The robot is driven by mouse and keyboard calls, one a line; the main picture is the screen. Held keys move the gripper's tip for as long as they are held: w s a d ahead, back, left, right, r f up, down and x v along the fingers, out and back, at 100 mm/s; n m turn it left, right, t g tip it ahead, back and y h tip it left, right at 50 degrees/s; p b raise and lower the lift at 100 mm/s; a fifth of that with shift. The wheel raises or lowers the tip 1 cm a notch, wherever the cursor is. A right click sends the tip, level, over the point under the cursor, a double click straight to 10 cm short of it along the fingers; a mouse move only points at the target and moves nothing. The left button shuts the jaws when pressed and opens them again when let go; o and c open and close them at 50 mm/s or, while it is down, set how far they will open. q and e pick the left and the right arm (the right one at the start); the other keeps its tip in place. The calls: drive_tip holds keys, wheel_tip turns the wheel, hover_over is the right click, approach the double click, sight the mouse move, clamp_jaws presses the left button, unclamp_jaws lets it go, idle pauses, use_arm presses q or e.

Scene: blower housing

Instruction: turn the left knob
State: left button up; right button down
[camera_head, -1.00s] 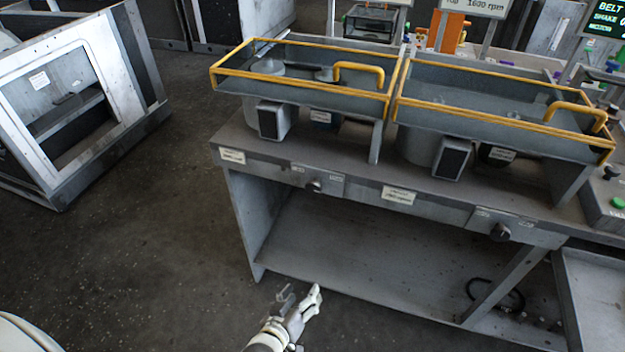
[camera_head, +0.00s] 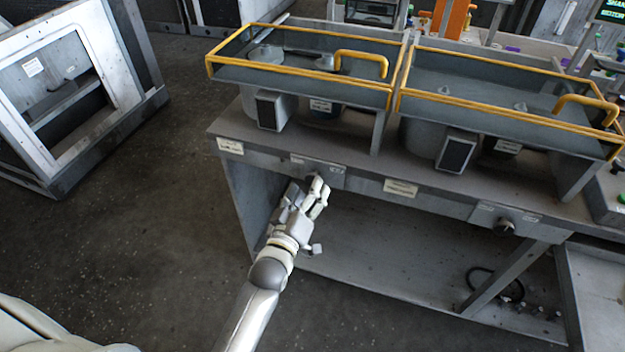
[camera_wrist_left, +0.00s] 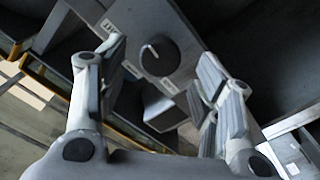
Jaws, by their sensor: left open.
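The left knob is a dark round dial with a pale mark, seen between my fingers in the wrist view (camera_wrist_left: 160,56). It sits on a grey plate (camera_wrist_left: 140,22) with small labels. In the head view my left gripper (camera_head: 306,187) is in front of this plate on the bench's front edge and mostly hides the knob. The gripper is open, with one finger on each side of the knob in the wrist view. I cannot tell whether the fingers touch it. My right gripper is not in view.
A second dark knob (camera_head: 503,228) is farther right on the bench front (camera_head: 440,203). Two yellow-railed guards (camera_head: 300,66) with handles stand above grey housings on the bench. A grey open-framed cabinet (camera_head: 128,85) stands at the left. The floor (camera_head: 170,230) between is clear.

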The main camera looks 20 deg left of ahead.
use_arm(q)
drive_tip(key=shift+w+d, duration=0.1)
drive_tip(key=shift+w, duration=1.9)
drive_tip(key=c, duration=1)
drive_tip(key=m+p, duration=0.1)
drive_tip(key=m, duration=0.2)
drive_tip(key=shift+m+p, duration=0.3)
drive_tip(key=shift+m, duration=0.1)
drive_tip(key=shift+m+p, duration=0.35)
drive_tip(key=shift+m, duration=1.45)
